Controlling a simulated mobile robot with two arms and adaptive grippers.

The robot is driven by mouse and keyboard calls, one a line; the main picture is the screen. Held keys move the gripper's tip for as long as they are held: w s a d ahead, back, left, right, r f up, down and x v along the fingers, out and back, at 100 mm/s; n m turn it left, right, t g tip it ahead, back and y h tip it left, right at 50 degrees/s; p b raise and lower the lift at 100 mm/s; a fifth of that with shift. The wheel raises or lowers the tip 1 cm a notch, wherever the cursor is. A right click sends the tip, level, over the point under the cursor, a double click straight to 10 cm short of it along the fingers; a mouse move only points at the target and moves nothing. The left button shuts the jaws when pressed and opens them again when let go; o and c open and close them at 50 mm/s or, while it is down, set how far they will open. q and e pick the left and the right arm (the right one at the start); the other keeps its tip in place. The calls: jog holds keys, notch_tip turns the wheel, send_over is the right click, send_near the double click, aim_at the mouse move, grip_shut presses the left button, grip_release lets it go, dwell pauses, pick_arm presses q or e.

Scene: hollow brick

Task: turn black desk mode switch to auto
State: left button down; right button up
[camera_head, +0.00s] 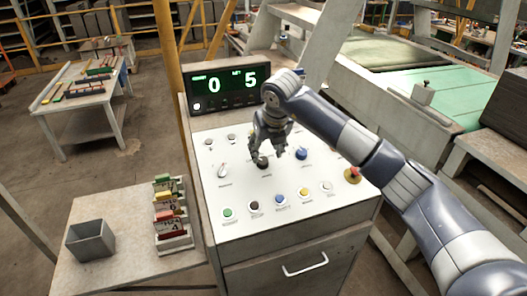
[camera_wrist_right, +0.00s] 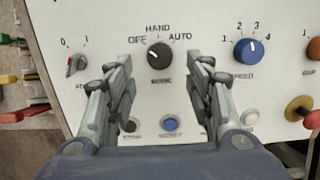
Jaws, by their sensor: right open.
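The black mode switch (camera_wrist_right: 159,57) is a round knob on the white sloping desk panel, with OFF, HAND and AUTO printed around it. Its white mark appears to point up and left, on the OFF side of HAND; the exact setting is hard to tell. In the head view the black switch (camera_head: 262,163) is partly covered by my right gripper (camera_head: 268,150). In the wrist view my right gripper (camera_wrist_right: 162,75) is open, with one finger on either side below the switch and nothing between them. Whether a finger touches the knob cannot be told. My left gripper is not in view.
A blue knob (camera_wrist_right: 248,51) sits right of the switch and a 0/1 switch (camera_wrist_right: 76,64) left of it. Several push buttons line the panel's front, with a red mushroom button (camera_head: 353,174) at right. A display (camera_head: 230,86) stands behind. A grey bin (camera_head: 90,240) is at left.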

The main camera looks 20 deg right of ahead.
aim_at(263, 159)
jog(key=x, duration=0.1)
jog(key=p+x, duration=0.1)
jog(key=x, duration=0.1)
jog(key=shift+w+f, duration=0.1)
jog(key=shift+w, duration=0.3)
jog(key=shift+x, duration=0.95)
jog(key=shift+s, duration=0.1)
jog(key=shift+f, duration=0.1)
jog(key=c, duration=1)
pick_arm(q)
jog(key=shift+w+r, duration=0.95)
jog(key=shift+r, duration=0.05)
